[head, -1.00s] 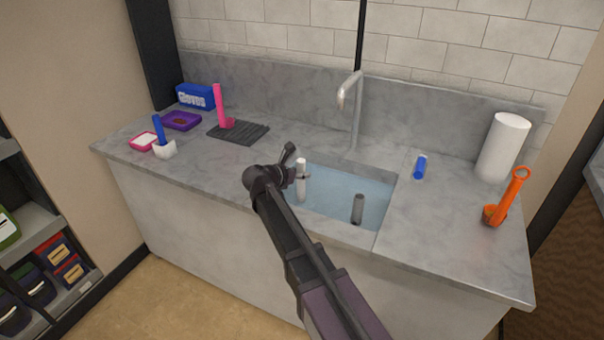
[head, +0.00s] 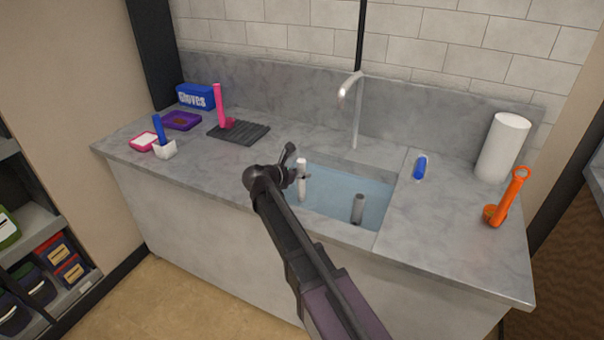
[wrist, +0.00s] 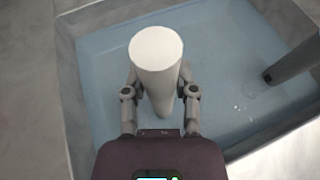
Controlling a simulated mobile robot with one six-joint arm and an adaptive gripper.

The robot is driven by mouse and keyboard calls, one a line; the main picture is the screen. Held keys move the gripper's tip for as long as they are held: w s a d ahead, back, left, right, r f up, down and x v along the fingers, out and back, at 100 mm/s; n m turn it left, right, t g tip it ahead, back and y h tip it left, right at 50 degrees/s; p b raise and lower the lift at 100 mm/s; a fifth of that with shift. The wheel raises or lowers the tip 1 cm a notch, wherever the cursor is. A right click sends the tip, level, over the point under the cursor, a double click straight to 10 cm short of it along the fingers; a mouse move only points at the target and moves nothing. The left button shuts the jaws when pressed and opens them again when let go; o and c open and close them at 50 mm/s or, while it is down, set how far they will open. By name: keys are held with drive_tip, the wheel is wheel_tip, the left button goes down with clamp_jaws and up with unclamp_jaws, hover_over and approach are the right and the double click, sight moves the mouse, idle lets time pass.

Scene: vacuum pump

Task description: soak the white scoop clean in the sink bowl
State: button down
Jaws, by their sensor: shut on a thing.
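The white scoop stands roughly upright in the sink bowl, its pale handle (head: 302,188) rising from the water. In the wrist view the handle's round top (wrist: 156,48) faces the camera. My gripper (head: 300,174) is shut on the handle, one finger on each side; the gripper also shows in the wrist view (wrist: 160,88). The sink bowl (wrist: 66,60) holds bluish water. The scoop's lower end is hidden by the handle and the gripper.
A grey upright pipe (head: 357,209) stands in the sink, right of the scoop. The faucet (head: 355,110) rises behind. A blue object (head: 420,167), an orange scoop (head: 497,212) and a paper roll (head: 503,148) are right. A dark ribbed mat (head: 250,135) with a pink scoop (head: 221,108) is left.

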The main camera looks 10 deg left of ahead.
drive_tip(key=shift+r, duration=0.1)
idle(0.4)
drive_tip(key=shift+r+p, duration=6.9)
drive_tip(key=shift+p, duration=0.1)
drive_tip(key=shift+f, duration=0.1)
